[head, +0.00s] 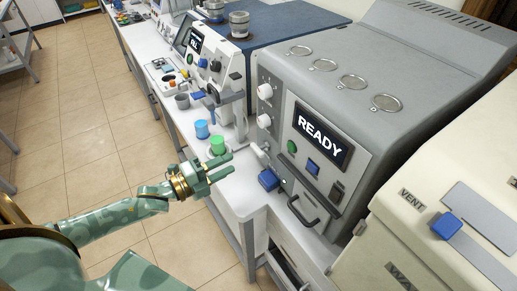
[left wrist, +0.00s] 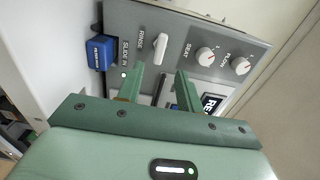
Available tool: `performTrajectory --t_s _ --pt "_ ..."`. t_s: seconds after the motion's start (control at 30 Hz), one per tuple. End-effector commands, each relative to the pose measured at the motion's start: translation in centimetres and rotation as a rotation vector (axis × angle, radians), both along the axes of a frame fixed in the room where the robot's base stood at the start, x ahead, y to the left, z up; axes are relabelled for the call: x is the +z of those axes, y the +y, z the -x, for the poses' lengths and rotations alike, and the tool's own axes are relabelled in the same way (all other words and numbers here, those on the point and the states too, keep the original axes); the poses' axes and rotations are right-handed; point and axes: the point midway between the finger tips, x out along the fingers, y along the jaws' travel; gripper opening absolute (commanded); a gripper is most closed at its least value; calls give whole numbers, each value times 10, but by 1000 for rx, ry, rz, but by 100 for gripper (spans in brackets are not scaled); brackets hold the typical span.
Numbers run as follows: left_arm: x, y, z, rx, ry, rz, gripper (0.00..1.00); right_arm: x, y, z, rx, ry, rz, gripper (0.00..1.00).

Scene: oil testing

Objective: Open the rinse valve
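The rinse valve is a white lever handle on the grey machine's side panel, beside the label RINSE. In the left wrist view the handle (left wrist: 160,46) stands close to upright, slightly tilted, just beyond my fingertips. In the head view the handle (head: 259,153) shows small, to the right of my gripper. My left gripper (head: 231,164) is open and empty, with its fingers pointing at the panel. In the left wrist view the gripper (left wrist: 158,80) has a clear gap between its two green fingers, apart from the handle. My right gripper is not in view.
Two round white knobs (left wrist: 205,56) sit right of the handle. A blue block (left wrist: 100,52) is left of it, by a SLIDE IN label. A READY screen (head: 322,130) is on the machine's front. Green (head: 217,145) and blue (head: 202,129) cups stand behind my gripper.

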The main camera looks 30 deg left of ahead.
Motion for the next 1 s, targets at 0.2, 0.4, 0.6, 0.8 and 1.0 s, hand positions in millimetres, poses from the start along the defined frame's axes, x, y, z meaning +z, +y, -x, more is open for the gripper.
performTrajectory --t_s 0.2,0.4,0.6,0.8,1.0 --pt "1 -29 -50 0 -3 1 36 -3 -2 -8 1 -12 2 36" --pt "-1 -47 -80 1 1 2 36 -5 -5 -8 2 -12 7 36" --pt "-1 -54 -92 1 3 2 36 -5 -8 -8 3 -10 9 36" --pt "-1 -55 -93 1 3 2 36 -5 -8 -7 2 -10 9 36" --pt "-1 -54 -92 1 3 1 0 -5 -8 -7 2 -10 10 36"
